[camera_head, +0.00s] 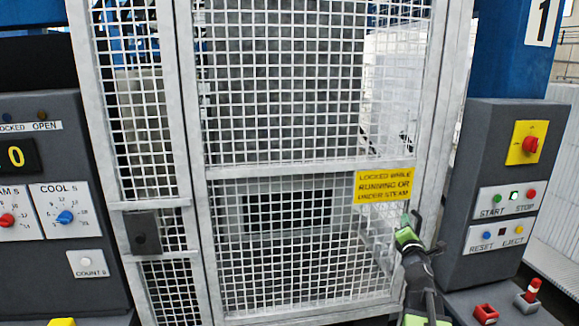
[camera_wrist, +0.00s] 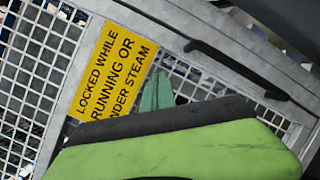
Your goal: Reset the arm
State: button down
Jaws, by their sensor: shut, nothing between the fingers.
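My arm rises from the bottom right of the head view, green and black. My gripper (camera_head: 412,214) is at its upper end, in front of the right side of the mesh gate, just below and right of the yellow sign (camera_head: 384,185). In the wrist view my gripper (camera_wrist: 157,92) shows teal fingertips beside the sign (camera_wrist: 112,72), shut and empty. The green and black gripper body covers the lower part of that view. Whether the fingertips touch the gate cannot be told.
The gate (camera_head: 285,172) has a pale frame and looks closed. A dark bar handle (camera_wrist: 235,68) runs close to my gripper. A control box (camera_head: 503,200) with start, stop, reset and eject buttons stands right. Another panel (camera_head: 55,190) stands left. A red-handled switch (camera_head: 529,296) sits lower right.

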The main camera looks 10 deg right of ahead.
jog(key=w+a+f+m+g+y+b, duration=0.1)
jog(key=a+f+m+g+b, duration=0.3)
jog(key=a+f, duration=0.65)
jog(key=w+a+f+m+g+y+p, duration=0.15)
jog(key=a+f+m, duration=0.55)
jog(key=a, duration=0.7)
jog(key=s+a+f+m+g+y+b, duration=0.1)
jog(key=s+a+f+m+g+y, duration=0.25)
jog(key=s+a+f+g, duration=0.4)
jog(key=s+a+f+m+g, duration=0.2)
jog(key=s+f+m, duration=0.1)
jog(key=s, duration=0.4)
jog(key=s+a+f+m+g+y, duration=0.1)
jog(key=s+a+f+m+g, duration=0.1)
jog(key=s+m, duration=0.2)
jog(key=s, duration=0.2)
jog(key=shift+s+a+f+g, duration=0.2)
jog(key=shift+s+f+g, duration=0.1)
jog(key=shift+s+f, duration=0.1)
jog(key=shift+a, duration=0.15)
